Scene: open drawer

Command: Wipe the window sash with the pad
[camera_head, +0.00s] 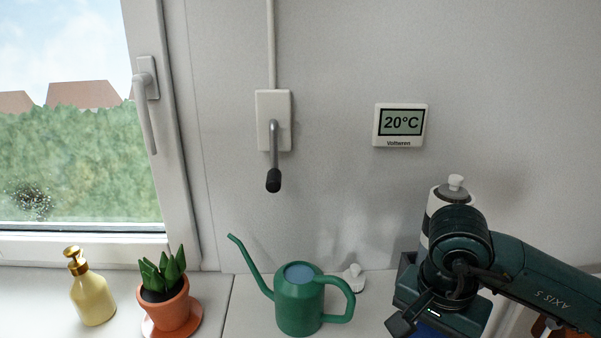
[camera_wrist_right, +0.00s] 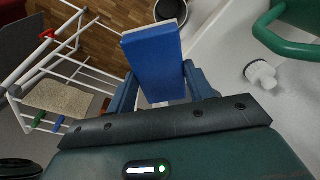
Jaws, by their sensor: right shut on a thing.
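The window sash (camera_head: 178,130) is the white frame at the left of the head view, with a white handle (camera_head: 147,100) on it. A patch of dark specks (camera_head: 30,200) shows on the lower left of its pane. The pad (camera_wrist_right: 152,62), a blue block with a pale layer along its top edge, is in the right wrist view. My right gripper (camera_wrist_right: 158,88) is shut on the pad, one finger at each side. My left gripper is not in view.
A yellow soap dispenser (camera_head: 92,298), a potted plant (camera_head: 165,303) and a green watering can (camera_head: 300,305) stand along the sill (camera_head: 215,300). A small white object (camera_head: 352,278) lies behind the can. A white bottle (camera_head: 436,205) stands behind my right arm. A drying rack (camera_wrist_right: 75,60) is below.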

